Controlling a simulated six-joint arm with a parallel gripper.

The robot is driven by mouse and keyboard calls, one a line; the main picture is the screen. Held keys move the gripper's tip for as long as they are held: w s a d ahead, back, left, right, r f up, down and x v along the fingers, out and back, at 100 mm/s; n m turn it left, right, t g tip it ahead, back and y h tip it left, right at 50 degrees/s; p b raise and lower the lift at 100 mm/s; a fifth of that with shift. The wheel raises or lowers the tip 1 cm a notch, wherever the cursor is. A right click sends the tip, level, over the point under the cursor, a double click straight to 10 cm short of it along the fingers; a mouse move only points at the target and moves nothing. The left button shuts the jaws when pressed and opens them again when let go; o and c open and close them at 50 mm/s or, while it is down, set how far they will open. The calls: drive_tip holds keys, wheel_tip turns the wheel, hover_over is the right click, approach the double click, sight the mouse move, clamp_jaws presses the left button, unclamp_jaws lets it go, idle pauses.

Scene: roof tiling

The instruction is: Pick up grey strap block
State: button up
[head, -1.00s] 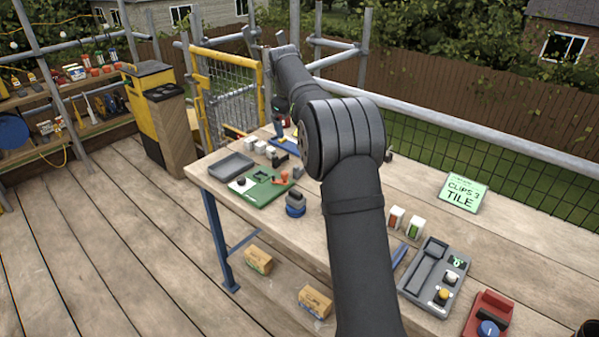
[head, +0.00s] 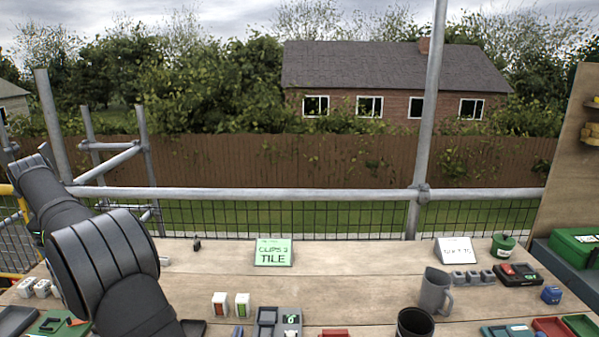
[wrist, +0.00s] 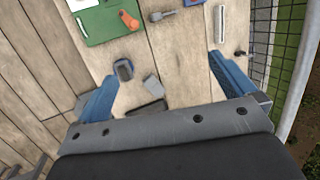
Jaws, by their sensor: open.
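In the wrist view my gripper (wrist: 162,78) is open, its two blue fingers wide apart with nothing held. Between and below the fingers, small grey pieces lie on the wooden table: a rounded grey block with a dark edge (wrist: 123,70) near the left finger, a plain grey block (wrist: 151,86) in the middle, and a dark flat piece (wrist: 148,108) close to the gripper body. I cannot tell for sure which is the grey strap block. In the head view the gripper itself is out of sight beyond my arm at the left.
A green board (wrist: 100,20) with an orange-handled tool lies at the wrist view's top. A grey clip-like piece (wrist: 176,14) is beside it. The head view shows a green sign (head: 273,252), a grey mug (head: 435,291) and a rail (head: 300,194) behind the table.

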drive_tip(key=c, duration=1.2)
drive_tip(key=shift+w+a+f+n+g+y, duration=0.3)
drive_tip(key=shift+w+a+f, duration=0.9)
drive_tip(key=shift+f, duration=3.45)
drive_tip(key=shift+w+a+f+n+g+y, duration=0.15)
drive_tip(key=shift+w+a+f+n+y, duration=0.35)
drive_tip(key=shift+w+f, duration=2.75)
drive_tip(key=shift+w+a+f+n+g+y, duration=0.2)
drive_tip(key=shift+a+f, duration=0.8)
drive_tip(key=shift+f, duration=5.05)
drive_tip(key=shift+c, duration=0.2)
